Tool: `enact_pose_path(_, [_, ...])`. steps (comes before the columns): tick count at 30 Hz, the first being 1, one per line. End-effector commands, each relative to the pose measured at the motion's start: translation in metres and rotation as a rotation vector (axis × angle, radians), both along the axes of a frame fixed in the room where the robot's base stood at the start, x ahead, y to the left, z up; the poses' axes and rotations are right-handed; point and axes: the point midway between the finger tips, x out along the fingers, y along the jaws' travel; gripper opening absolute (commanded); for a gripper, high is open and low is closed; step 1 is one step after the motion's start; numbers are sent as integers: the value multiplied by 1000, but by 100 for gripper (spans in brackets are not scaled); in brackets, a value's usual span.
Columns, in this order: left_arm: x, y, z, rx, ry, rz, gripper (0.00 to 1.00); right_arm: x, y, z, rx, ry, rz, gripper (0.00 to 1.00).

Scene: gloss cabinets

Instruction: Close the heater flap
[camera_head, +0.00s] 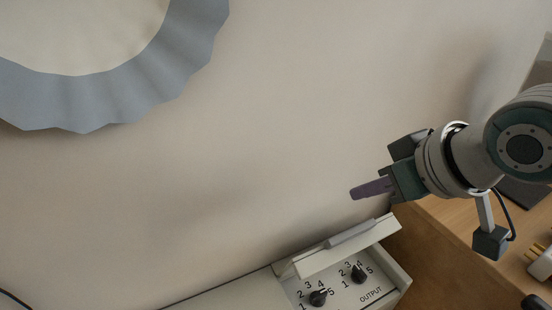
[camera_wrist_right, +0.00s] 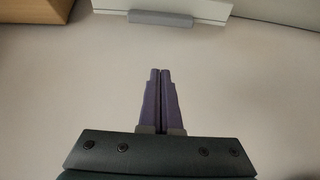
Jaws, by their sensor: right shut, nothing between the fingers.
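The heater (camera_head: 188,303) is a long pale unit along the wall at the bottom of the head view. Its flap (camera_head: 345,246) is a whitish lid with a grey grip strip (camera_head: 352,235), standing raised at the heater's right end. Two black knobs and an OUTPUT label show below it. My right gripper (camera_head: 353,193) is shut and empty, its purple fingers pointing left in front of the wall, above the flap and apart from it. In the right wrist view the shut fingers (camera_wrist_right: 160,72) point toward the flap's grey strip (camera_wrist_right: 162,18) at the top.
A wooden cabinet (camera_head: 425,255) stands right of the heater, with a socket-like white item (camera_head: 541,262) on it. A round blue-grey frilled object (camera_head: 190,50) is on the wall at upper left. The wall between is clear.

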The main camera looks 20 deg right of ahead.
Motion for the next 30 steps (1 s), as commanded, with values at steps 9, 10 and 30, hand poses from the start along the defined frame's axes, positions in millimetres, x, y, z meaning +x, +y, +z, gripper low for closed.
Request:
enact_pose_path(9, [0,-1,-23,-4,0,3,50,38,4,-51,1,1,1,0])
enact_pose_path(10, [0,-1,-25,-4,0,3,50,42,4,-55,1,1,1,0])
enact_pose_path(30, [0,2,-23,7,1,-4,50,16,2,-81,-2,0,2,0])
